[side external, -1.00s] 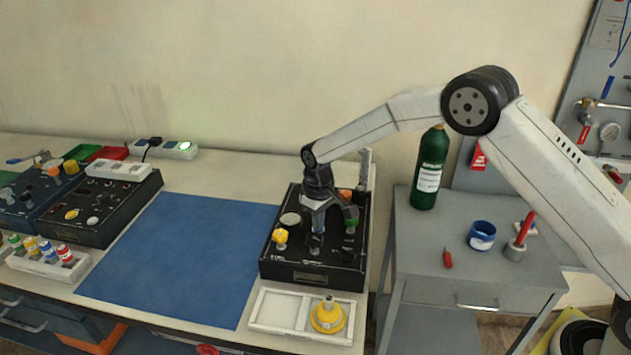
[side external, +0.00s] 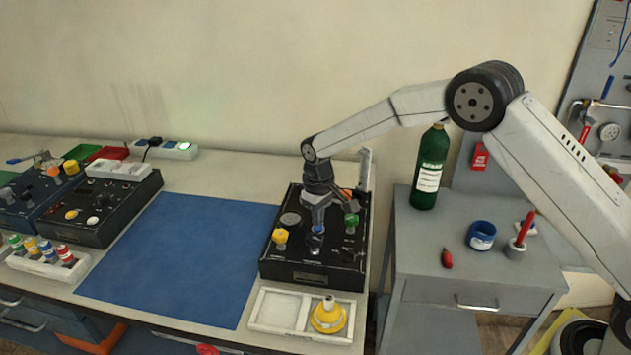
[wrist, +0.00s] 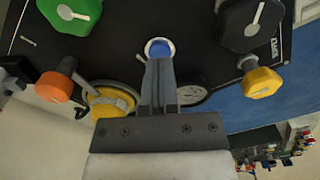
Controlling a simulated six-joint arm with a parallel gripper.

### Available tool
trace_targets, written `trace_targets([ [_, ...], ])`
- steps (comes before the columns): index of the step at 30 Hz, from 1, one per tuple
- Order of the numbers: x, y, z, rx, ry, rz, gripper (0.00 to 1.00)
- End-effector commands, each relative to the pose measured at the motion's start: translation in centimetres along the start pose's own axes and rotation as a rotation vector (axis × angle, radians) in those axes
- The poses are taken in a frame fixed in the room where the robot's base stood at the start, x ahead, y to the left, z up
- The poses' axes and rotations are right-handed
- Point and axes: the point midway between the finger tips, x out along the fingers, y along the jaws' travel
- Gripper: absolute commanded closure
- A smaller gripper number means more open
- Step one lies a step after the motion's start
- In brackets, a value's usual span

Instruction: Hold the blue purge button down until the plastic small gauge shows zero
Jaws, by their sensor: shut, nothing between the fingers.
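The blue purge button (wrist: 159,47) has a pale ring and sits in the black panel (wrist: 120,40). My gripper (wrist: 158,60) is shut and empty, with its fingertips over the near edge of the button. I cannot tell whether they touch or press it. In the side view my gripper (side external: 317,225) points down over the middle of the black box (side external: 314,279). A round dial (wrist: 197,96), perhaps the small gauge, is partly hidden behind the gripper. It also shows as a grey disc in the side view (side external: 290,219). Its reading is not legible.
Around the button are a green knob (wrist: 68,14), an orange knob (wrist: 54,87), a black knob (wrist: 250,22) and a yellow knob (wrist: 262,82). A white tray (side external: 274,306) stands in front of the box. The blue mat (side external: 185,258) is clear.

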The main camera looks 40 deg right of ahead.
Motion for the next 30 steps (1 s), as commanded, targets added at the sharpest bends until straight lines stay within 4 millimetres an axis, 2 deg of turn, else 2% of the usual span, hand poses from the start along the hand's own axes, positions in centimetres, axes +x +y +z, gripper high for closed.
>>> trace_targets([
  [30, -5.5, 0.0, 0.0, 0.0, 0.0, 0.0, 1.0],
])
